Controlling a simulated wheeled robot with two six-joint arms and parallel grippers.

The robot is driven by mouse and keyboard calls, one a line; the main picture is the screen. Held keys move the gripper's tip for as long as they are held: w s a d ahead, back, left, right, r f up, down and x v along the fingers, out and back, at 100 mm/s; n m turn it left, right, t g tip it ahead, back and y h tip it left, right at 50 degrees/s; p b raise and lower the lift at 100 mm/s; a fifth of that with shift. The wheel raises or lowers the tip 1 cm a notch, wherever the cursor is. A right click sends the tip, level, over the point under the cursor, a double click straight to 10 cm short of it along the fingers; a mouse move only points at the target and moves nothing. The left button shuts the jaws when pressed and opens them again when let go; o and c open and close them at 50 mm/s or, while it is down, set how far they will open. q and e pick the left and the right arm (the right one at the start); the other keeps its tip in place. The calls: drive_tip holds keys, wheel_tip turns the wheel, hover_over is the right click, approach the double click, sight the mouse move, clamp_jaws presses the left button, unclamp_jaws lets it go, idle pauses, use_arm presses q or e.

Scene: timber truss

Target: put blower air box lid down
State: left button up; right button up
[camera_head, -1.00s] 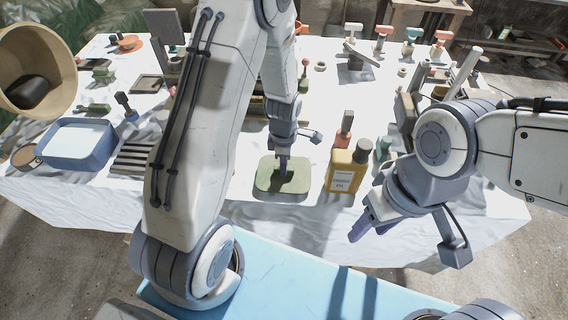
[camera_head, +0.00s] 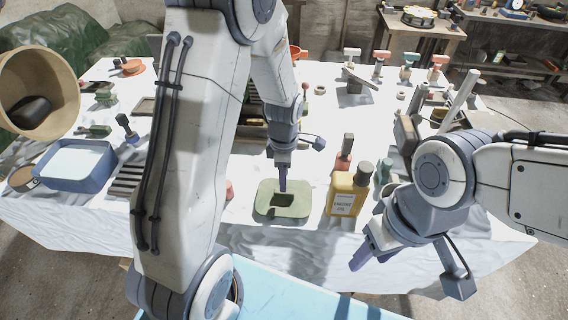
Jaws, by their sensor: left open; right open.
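A green rounded-square lid (camera_head: 270,210) with a dark square opening in its middle lies near the front edge of the table; I take it to be the blower air box lid. My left gripper (camera_head: 283,188) points down just above the lid, its purple fingers close over the dark opening. The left gripper is open; whether its fingertips touch the lid I cannot tell. My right gripper (camera_head: 366,256) is open and empty, out in front of the table's front edge, to the right of the yellow oil bottle.
A yellow engine oil bottle (camera_head: 346,194) stands close to the lid's right. A red-capped bottle (camera_head: 344,158) stands behind it. A blue tray (camera_head: 76,168) sits at the left. Several stamp-like tools stand at the back right. White table (camera_head: 310,236) shows bare in front.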

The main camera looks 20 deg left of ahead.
use_arm(q)
wheel_tip(320, 180, up, 6)
drive_tip(key=s+d+r+m, duration=0.2)
drive_tip(key=s+d+m, duration=0.2)
drive_tip(key=s+m, duration=0.3)
drive_tip(key=s+d+r+m, duration=0.3)
drive_tip(key=s+d+m, duration=0.2)
drive_tip(key=m, duration=0.7)
drive_tip(key=s+d+r+m+h, duration=0.1)
drive_tip(key=s+d+m, duration=0.3)
drive_tip(key=s+m, duration=0.4)
drive_tip(key=shift+s+d+r+m+b, duration=0.15)
drive_tip(key=shift+s+r+m+b, duration=0.25)
drive_tip(key=shift+r+m, duration=0.45)
